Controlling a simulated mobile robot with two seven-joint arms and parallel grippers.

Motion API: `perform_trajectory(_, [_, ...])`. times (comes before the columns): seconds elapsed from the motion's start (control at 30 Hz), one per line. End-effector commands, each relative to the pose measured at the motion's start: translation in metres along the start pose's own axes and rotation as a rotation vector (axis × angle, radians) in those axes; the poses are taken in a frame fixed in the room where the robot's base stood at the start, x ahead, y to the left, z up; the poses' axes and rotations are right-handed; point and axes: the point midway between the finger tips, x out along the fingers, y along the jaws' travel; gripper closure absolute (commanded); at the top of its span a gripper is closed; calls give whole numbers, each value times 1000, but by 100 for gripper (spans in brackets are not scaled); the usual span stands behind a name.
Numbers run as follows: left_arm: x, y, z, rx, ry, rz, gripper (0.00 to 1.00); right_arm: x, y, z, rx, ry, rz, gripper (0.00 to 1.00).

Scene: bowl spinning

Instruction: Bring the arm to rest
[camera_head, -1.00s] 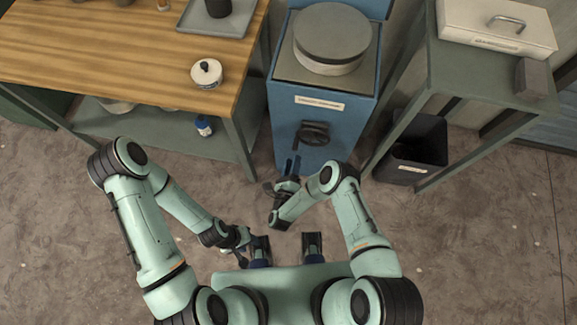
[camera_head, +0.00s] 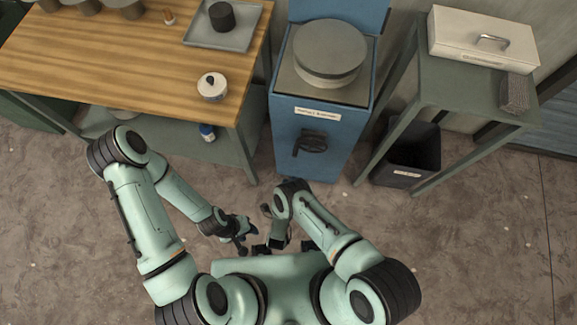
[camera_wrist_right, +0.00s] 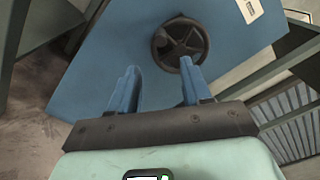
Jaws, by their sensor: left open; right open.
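My left gripper (camera_head: 242,238) hangs in front of my base in the head view, low and left of the middle, over the floor; it is small there and holds nothing that I can see. My right gripper (camera_wrist_right: 158,88) shows in the right wrist view as two blue fingers apart, with nothing between them. They point toward the blue cabinet (camera_wrist_right: 100,75) and its black handwheel (camera_wrist_right: 180,42). In the head view my right arm is folded in front of the cabinet, and its fingers are hard to make out.
The blue cabinet (camera_head: 290,140) carries a round grey turntable (camera_head: 329,50). A green-grey stand (camera_head: 455,85) with a white box (camera_head: 482,38) is at right, by a black bin (camera_head: 412,160).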

Motion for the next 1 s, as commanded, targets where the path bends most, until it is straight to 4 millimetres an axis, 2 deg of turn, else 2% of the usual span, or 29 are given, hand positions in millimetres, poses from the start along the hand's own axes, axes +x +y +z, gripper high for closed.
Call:
perform_trajectory(0.67, [0,0,0,1,1,1,57,4,-1,-2,-26,14,17,52])
perform_trajectory(0.77, [0,0,0,1,1,0,57,19,1,-11,-130,66,99,52])
perform_trajectory(0.83, [0,0,0,1,1,0,57,31,2,-23,-258,115,214,52])
perform_trajectory(0.9, [0,0,0,1,1,0,57,40,2,-39,-414,151,372,52])
perform_trajectory(1.0, [0,0,0,1,1,1,57,39,-3,-61,-643,140,637,52])
